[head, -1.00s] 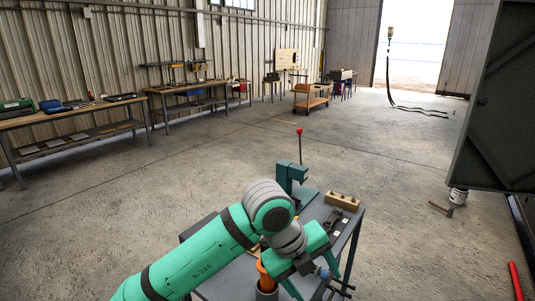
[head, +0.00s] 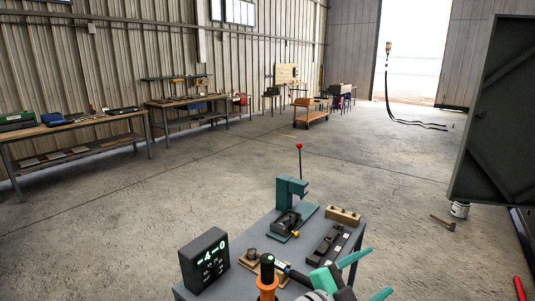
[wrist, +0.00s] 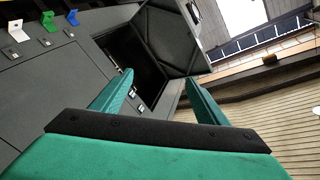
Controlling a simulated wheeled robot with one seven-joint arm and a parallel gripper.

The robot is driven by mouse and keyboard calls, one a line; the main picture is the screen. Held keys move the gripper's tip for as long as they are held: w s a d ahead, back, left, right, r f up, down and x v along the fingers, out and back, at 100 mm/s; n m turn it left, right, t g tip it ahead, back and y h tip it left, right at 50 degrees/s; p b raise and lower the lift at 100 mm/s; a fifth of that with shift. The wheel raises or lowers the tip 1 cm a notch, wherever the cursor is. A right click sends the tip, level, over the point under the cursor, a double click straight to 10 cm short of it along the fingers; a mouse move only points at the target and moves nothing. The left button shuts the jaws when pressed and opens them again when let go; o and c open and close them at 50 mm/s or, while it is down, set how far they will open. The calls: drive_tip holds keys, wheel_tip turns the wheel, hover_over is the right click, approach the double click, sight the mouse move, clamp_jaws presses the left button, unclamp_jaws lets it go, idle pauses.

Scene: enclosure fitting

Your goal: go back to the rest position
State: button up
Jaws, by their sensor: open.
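My gripper (head: 368,277) is at the bottom of the head view, at the right front corner of the grey bench (head: 232,249). Its two green fingers are spread apart with nothing between them. In the wrist view the open fingers (wrist: 158,82) point towards a dark panelled door (wrist: 170,40) and a grey cabinet front (wrist: 50,95). Most of my arm is out of the head view, below its lower edge.
The bench carries a teal press (head: 285,190) with a red-knobbed lever, a black display box (head: 204,262), an orange-handled tool (head: 266,284), a dark tray (head: 326,243) and a wooden block (head: 343,216). Open concrete floor (head: 200,190) lies beyond. A dark door (head: 495,120) stands right.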

drive_tip(key=s+a+f+n+t+y, duration=0.3)
drive_tip(key=s+a+f+n+y, duration=0.1)
drive_tip(key=f+n, duration=0.25)
drive_tip(key=s+a+f+n+t+y, duration=0.2)
drive_tip(key=s+a+f+n+y, duration=0.3)
drive_tip(key=f, duration=0.3)
drive_tip(key=s+a+f+n+t+y, duration=0.2)
drive_tip(key=s+a+f+n+t, duration=0.15)
drive_tip(key=f+n, duration=0.45)
drive_tip(key=s+a+f+y, duration=0.1)
drive_tip(key=s+a, duration=0.3)
drive_tip(key=s, duration=0.4)
drive_tip(key=s+a+f+g+y, duration=0.1)
drive_tip(key=s+a+f, duration=0.1)
drive_tip(key=s, duration=0.7)
drive_tip(key=s+a+f+g+y, duration=0.1)
drive_tip(key=s+a+y, duration=0.1)
drive_tip(key=s+a, duration=0.3)
drive_tip(key=shift+s+a+f, duration=0.3)
drive_tip(key=shift+s+f, duration=0.05)
drive_tip(key=shift+s, duration=1.3)
drive_tip(key=shift+n, duration=0.25)
